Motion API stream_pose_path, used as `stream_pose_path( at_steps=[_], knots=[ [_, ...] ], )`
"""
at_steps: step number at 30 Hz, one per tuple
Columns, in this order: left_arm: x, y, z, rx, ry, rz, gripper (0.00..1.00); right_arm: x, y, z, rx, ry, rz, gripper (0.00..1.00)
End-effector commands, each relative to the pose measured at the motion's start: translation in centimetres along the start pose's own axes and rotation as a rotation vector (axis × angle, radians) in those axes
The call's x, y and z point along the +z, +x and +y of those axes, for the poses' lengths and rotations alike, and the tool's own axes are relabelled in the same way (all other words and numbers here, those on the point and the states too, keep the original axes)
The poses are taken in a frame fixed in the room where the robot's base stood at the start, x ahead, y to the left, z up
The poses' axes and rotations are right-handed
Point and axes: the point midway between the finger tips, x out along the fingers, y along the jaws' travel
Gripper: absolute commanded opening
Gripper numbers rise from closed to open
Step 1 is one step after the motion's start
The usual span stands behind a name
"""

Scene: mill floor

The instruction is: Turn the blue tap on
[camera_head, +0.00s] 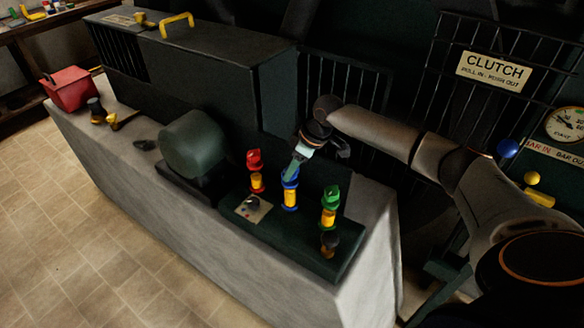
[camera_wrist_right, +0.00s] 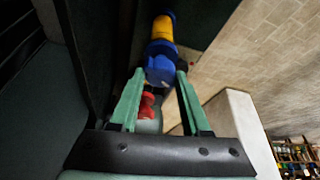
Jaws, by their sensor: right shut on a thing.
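The blue tap (camera_head: 290,188) stands between a red tap (camera_head: 255,172) and a green tap (camera_head: 330,206) on a dark panel. It has a blue top and a yellow body. My right gripper (camera_head: 293,172) reaches it from above and behind, shut on its blue top. In the right wrist view the blue top (camera_wrist_right: 160,66) sits between the fingertips of the right gripper (camera_wrist_right: 159,78), with the yellow body beyond. The red tap (camera_wrist_right: 146,104) shows lower down between the fingers. My left gripper is not in view.
A dark green drum (camera_head: 193,145) stands left of the panel (camera_head: 310,252) on the grey block. A black knob (camera_head: 330,241) is in front of the green tap. A red box (camera_head: 70,90) sits at the far left. A barred gate with a CLUTCH sign (camera_head: 494,71) stands behind.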

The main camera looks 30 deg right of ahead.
Motion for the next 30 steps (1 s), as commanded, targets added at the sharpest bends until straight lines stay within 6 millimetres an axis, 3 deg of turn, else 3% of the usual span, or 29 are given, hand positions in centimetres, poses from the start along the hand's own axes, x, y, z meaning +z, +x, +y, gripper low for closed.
stream_pose_path(
  at_steps=[15,30],
  knots=[
    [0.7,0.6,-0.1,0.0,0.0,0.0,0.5,-0.1,0.1,0.3,-0.163,-0.394,0.001,0.0],
    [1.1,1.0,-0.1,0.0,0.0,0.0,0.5,-0.1,0.0,0.4,-0.22,-0.538,-0.002,0.0]
  ],
)
